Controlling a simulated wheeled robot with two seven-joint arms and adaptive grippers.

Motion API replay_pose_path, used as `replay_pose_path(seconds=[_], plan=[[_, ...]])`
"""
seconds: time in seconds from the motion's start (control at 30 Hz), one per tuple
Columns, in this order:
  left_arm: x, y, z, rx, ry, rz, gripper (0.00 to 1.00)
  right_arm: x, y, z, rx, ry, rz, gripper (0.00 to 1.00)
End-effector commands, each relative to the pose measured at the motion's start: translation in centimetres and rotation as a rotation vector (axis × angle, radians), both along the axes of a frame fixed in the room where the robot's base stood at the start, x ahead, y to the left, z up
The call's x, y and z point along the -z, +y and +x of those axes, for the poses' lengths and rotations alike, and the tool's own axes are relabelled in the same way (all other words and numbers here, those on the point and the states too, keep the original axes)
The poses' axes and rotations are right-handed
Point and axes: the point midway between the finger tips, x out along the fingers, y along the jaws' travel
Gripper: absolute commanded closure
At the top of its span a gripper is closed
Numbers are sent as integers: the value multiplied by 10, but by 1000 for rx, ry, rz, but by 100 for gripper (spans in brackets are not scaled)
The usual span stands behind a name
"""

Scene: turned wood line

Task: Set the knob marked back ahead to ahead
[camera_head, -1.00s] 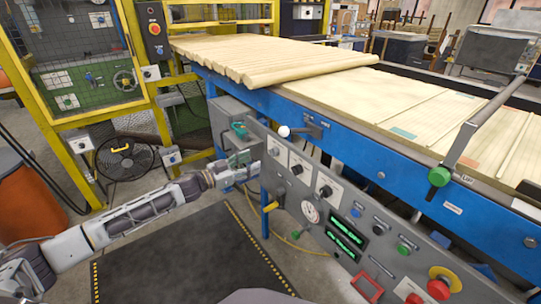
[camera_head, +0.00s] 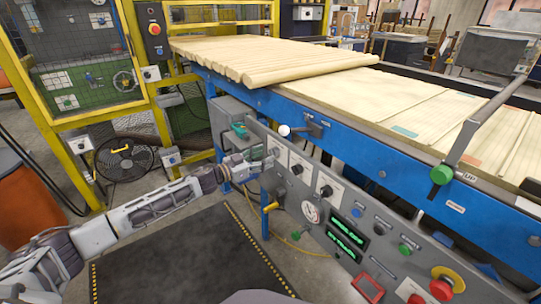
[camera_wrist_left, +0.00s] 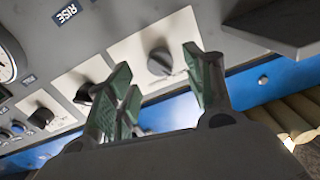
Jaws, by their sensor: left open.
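Several dark rotary knobs sit on pale plates along the grey control panel (camera_head: 385,238). The plate lettering is too small to read, so I cannot tell which knob is marked back ahead. My left gripper (camera_head: 265,160) is at the leftmost plate, close to its knob (camera_wrist_left: 160,62). In the left wrist view its green-padded fingers (camera_wrist_left: 160,88) are spread, with that knob showing beyond the gap, apart from the pads as far as I can see. A second knob (camera_wrist_left: 85,92) is partly behind a finger; it shows in the head view too (camera_head: 297,169). My right gripper is out of view.
A white-ball lever (camera_head: 284,131) sticks out just above the gripper. A yellow-handled valve (camera_head: 272,206) and a gauge (camera_head: 311,212) are lower right. A red emergency button (camera_head: 441,289) is further right. The floor mat (camera_head: 180,260) is clear.

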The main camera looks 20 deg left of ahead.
Motion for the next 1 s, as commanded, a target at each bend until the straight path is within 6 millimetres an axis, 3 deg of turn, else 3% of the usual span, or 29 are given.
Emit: replay_pose_path(seconds=[0.5,1.0], plan=[[0,-20,26,-1,-1,1,47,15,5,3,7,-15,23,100],[0,-24,30,0,-1,1,47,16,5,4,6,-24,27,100]])
